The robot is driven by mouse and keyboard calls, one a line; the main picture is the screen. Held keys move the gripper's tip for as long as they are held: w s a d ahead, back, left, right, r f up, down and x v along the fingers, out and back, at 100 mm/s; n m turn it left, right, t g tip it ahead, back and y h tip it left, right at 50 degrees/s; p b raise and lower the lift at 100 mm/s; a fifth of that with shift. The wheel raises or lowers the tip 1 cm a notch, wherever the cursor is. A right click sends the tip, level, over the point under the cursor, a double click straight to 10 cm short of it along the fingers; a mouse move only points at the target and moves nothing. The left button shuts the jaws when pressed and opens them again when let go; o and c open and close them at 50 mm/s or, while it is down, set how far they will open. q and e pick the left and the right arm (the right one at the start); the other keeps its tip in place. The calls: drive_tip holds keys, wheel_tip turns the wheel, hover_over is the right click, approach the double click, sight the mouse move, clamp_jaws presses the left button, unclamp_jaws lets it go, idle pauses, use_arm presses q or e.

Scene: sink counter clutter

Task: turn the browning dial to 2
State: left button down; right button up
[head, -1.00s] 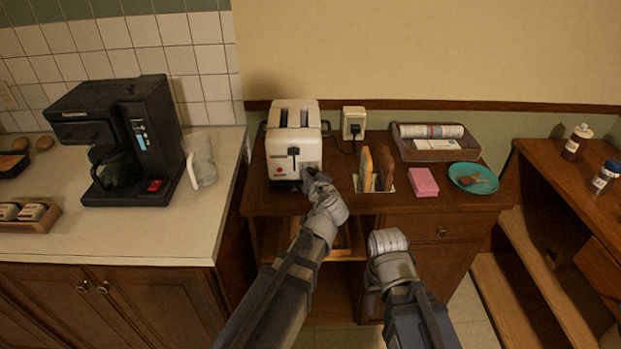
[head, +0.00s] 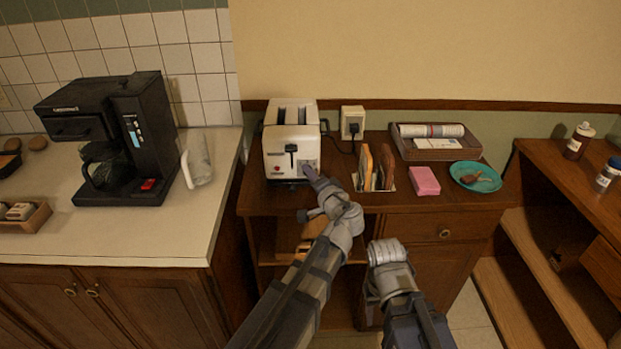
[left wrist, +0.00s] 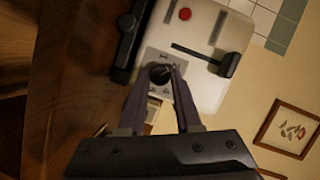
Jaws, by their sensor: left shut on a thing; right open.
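A white toaster (head: 291,146) stands on the wooden cabinet top, with its black lever and a red button on the front. Its browning dial (left wrist: 159,74) is a dark knob on a grey panel, seen in the left wrist view; the numbers around it are too small to read. My left gripper (head: 311,172) is at the lower right of the toaster's front, and its fingers are shut on the dial. In the head view the fingers hide the dial. My right gripper (head: 385,250) is in front of the cabinet, away from the toaster; its fingertips are hard to make out.
Bread slices in a rack (head: 374,168), a pink sponge (head: 424,181), a teal plate (head: 488,177) and a tray (head: 404,154) stand right of the toaster. A wall outlet (head: 353,122) is behind. A coffee maker (head: 150,140) and glass jug (head: 198,160) are on the left counter.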

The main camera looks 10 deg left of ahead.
idle(0.5)
use_arm(q)
drive_tip(key=c, duration=0.6)
unclamp_jaws()
drive_tip(key=shift+s, duration=0.15)
